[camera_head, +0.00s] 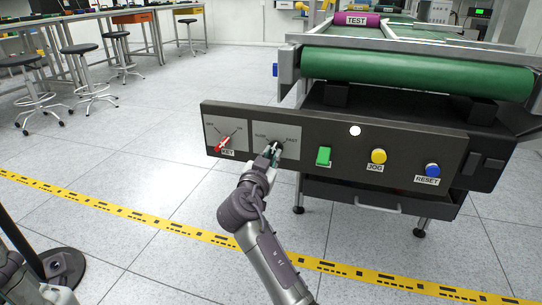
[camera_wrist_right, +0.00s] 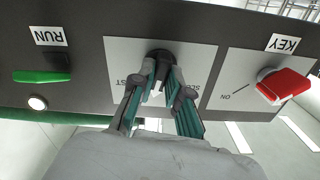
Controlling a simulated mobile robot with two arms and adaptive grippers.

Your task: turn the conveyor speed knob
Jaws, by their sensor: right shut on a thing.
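The speed knob (camera_wrist_right: 160,56) is a black round knob with a white pointer, on a white plate (camera_head: 290,148) marked SLOW and FAST on the dark control panel (camera_head: 225,112). My right gripper (camera_head: 272,151) is at this knob, its fingers hiding most of it in the head view. In the right wrist view the two fingers of the gripper (camera_wrist_right: 160,88) straddle the knob and are shut on it. The pointer shows between the fingers; its exact setting is hard to read. My left gripper is not in view; only part of my left arm shows at the lower left.
Left of the speed plate is a red key switch (camera_head: 223,143). To the right are a green RUN button (camera_head: 323,156), a yellow JOG button (camera_head: 379,156) and a blue RESET button (camera_head: 432,170).

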